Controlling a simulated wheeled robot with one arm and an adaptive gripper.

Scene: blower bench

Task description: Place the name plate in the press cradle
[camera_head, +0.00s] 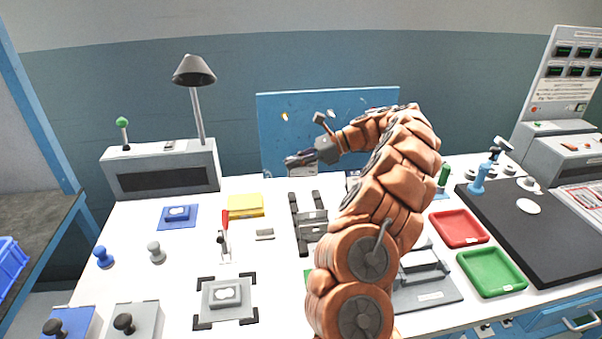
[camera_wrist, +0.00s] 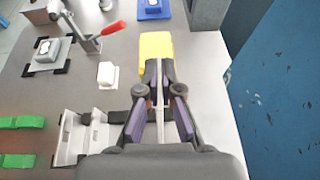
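My gripper (camera_head: 298,159) is raised above the back of the bench, in front of the blue board. In the wrist view its fingers (camera_wrist: 160,75) are nearly together, with a thin pale strip between them that looks like the name plate (camera_wrist: 160,104) seen edge-on. The plate's face is hidden. I cannot tell for sure which fixture is the press cradle. A fixture with two dark uprights (camera_head: 311,225) stands below and in front of my gripper. A red-handled lever device (camera_head: 224,238) is left of it, apart from my gripper.
A yellow block (camera_head: 245,205) and a small pale block (camera_head: 265,234) are near the lever. A lamp (camera_head: 194,75) rises at the back left. The blue board (camera_head: 275,120) stands behind my gripper. Red (camera_head: 458,229) and green (camera_head: 491,272) trays lie right. My arm hides the bench centre.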

